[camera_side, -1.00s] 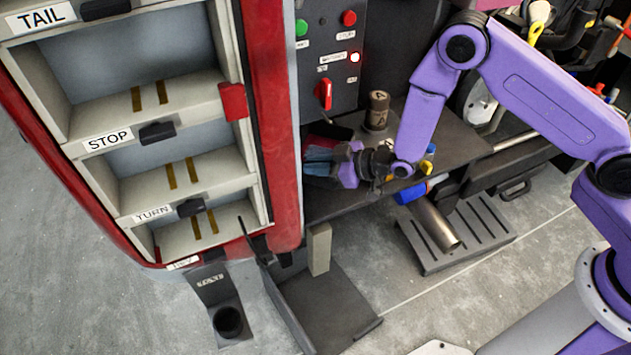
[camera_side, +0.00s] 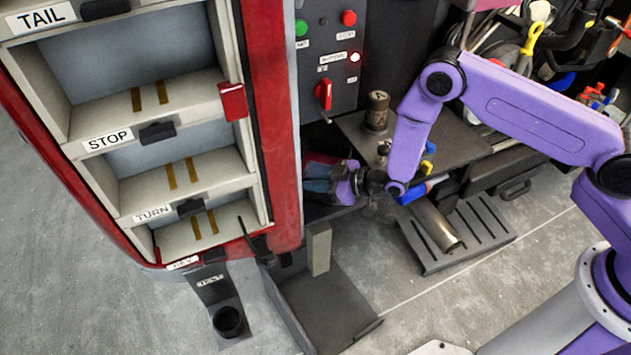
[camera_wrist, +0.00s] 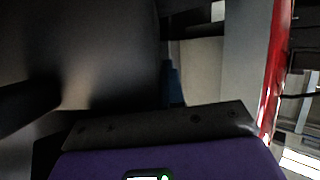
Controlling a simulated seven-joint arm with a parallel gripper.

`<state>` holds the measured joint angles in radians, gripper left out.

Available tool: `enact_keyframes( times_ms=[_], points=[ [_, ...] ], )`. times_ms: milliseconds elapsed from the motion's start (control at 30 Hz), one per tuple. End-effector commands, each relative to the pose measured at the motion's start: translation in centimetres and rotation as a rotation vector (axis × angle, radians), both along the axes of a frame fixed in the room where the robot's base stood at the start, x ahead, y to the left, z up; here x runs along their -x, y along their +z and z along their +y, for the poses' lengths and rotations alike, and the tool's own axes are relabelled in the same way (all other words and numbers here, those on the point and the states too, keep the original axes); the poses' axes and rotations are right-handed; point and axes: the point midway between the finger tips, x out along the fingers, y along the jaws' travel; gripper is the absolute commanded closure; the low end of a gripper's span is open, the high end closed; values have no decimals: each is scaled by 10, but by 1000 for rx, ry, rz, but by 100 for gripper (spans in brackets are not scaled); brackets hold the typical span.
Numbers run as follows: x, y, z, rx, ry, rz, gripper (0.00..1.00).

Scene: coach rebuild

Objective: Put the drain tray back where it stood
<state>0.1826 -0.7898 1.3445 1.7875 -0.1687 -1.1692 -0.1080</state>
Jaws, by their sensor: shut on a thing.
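My gripper (camera_side: 325,188), purple with dark fingers, is low beside the red cabinet post in the side view. It is shut on a small blue-grey thing whose shape is mostly hidden. A blue sliver (camera_wrist: 175,86) shows past my gripper's dark edge in the wrist view. I cannot tell for sure which thing is the drain tray. A flat dark tray (camera_side: 335,300) lies on the floor below my gripper, apart from it. A slotted dark tray (camera_side: 483,225) stands to the right, with a metal cylinder (camera_side: 437,226) lying on it.
The red cabinet post (camera_side: 272,130) is close on the left, beside open compartments. A red piece (camera_side: 328,158) is just behind my gripper. A dark bench (camera_side: 450,150) bears a brown can (camera_side: 377,110). A pale block (camera_side: 319,248) stands below.

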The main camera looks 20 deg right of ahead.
Motion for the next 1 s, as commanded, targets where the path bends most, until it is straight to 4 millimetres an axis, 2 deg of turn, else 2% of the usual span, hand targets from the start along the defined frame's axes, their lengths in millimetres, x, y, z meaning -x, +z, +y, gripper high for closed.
enact_keyframes(
  times_ms=[167,200,267,667,1000],
  points=[
    [-1,1,1,-2,1,-6,100],
    [0,-1,0,0,0,0,81],
    [0,-1,0,0,0,0,66],
    [2,2,-2,1,0,1,66],
    [32,19,-32,2,0,2,66]
  ],
)
